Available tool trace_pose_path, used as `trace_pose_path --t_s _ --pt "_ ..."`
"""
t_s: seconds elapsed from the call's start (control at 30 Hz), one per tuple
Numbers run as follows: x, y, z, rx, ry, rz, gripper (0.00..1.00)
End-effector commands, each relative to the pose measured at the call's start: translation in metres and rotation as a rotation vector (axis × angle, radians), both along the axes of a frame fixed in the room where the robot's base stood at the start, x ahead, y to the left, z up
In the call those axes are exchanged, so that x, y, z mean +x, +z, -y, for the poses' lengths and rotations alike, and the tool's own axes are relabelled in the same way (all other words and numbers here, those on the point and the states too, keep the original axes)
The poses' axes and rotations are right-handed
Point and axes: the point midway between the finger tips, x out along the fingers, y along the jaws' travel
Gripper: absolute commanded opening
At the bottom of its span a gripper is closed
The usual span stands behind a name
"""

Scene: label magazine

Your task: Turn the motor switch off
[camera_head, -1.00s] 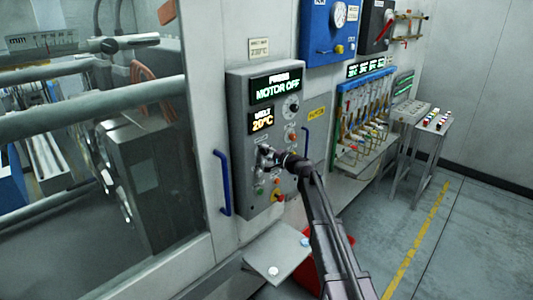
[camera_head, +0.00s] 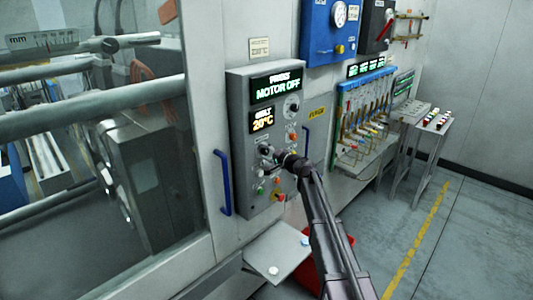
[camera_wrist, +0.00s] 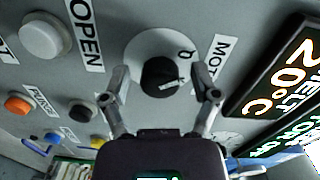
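The motor switch (camera_wrist: 160,77) is a black rotary knob with a white pointer mark on a round pale plate, beside a label beginning "MOT" in the wrist view. In the head view the motor switch (camera_head: 265,148) sits mid-panel, just left of my gripper. My gripper (camera_wrist: 161,84) is open, with one finger on each side of the knob; a gap shows on both sides. In the head view my gripper (camera_head: 279,156) is small and its fingers are hard to make out. The panel display (camera_head: 277,86) reads "MOTOR OFF".
The grey control panel (camera_head: 240,95) carries several other buttons, including a white one (camera_wrist: 41,38) by the "OPEN" label and an orange one (camera_wrist: 18,104). A blue handle (camera_head: 223,183) stands left of the panel. A small shelf (camera_head: 272,262) juts out below.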

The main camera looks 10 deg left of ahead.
Motion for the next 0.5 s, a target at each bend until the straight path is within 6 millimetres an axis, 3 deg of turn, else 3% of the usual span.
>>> trace_pose_path --t_s 0.5 --pt "-0.0049 0.0003 0.0075 0.002 -0.003 -0.001 0.82"
